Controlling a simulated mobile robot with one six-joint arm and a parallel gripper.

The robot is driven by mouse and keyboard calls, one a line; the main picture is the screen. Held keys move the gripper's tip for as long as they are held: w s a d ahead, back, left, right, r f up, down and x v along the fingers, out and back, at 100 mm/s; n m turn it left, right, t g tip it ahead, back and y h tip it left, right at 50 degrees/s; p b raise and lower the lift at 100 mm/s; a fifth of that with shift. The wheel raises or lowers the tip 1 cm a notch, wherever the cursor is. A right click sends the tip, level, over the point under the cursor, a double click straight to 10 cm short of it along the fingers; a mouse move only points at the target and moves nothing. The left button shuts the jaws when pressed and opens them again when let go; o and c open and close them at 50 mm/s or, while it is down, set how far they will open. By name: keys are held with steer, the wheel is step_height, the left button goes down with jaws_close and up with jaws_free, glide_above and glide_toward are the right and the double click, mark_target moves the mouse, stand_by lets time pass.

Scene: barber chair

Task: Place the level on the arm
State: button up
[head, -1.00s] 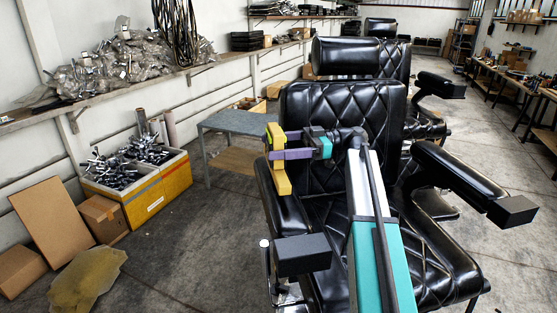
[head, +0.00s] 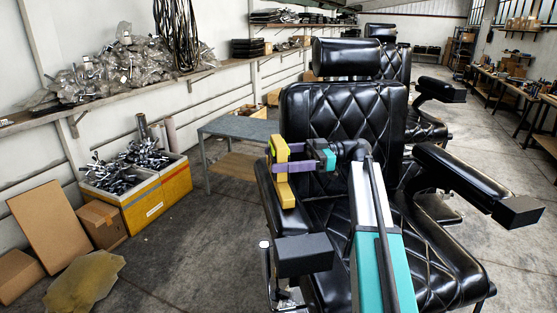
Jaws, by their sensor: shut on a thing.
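The yellow level (head: 286,193) is held on end, roughly upright, at the left side of the black barber chair (head: 340,122). My gripper (head: 284,161) is shut on the level around its middle, with purple fingers across it. The chair's left arm (head: 268,190) has a black padded top, partly hidden behind the level. The level's lower end overlaps this arm in the picture; I cannot tell whether they touch. The chair's right arm (head: 455,178) is clear of the gripper. My arm reaches over the seat from the front.
A second barber chair (head: 425,125) stands behind. A grey table (head: 235,130) is left of the chair. Yellow bins (head: 175,188) of metal parts and cardboard boxes (head: 102,222) line the left wall. The floor between the bins and the chair is free.

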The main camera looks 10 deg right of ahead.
steer(key=o, duration=1.3)
steer(key=shift+f, duration=0.1)
steer(key=d+b, duration=0.4)
steer(key=d, duration=0.3)
steer(key=shift+d, duration=0.4)
steer(key=shift+d+b, duration=0.1)
steer(key=shift+b, duration=0.25)
steer(key=shift+d+b, duration=0.55)
steer(key=shift+b, duration=0.6)
steer(key=shift+d+b, duration=0.25)
steer(key=shift+b, duration=0.4)
steer(key=d+b, duration=0.1)
steer(key=b, duration=0.6)
steer(key=shift+w+d+f+b, duration=0.1)
steer(key=shift+d+b, duration=0.15)
steer(key=shift+b, duration=0.1)
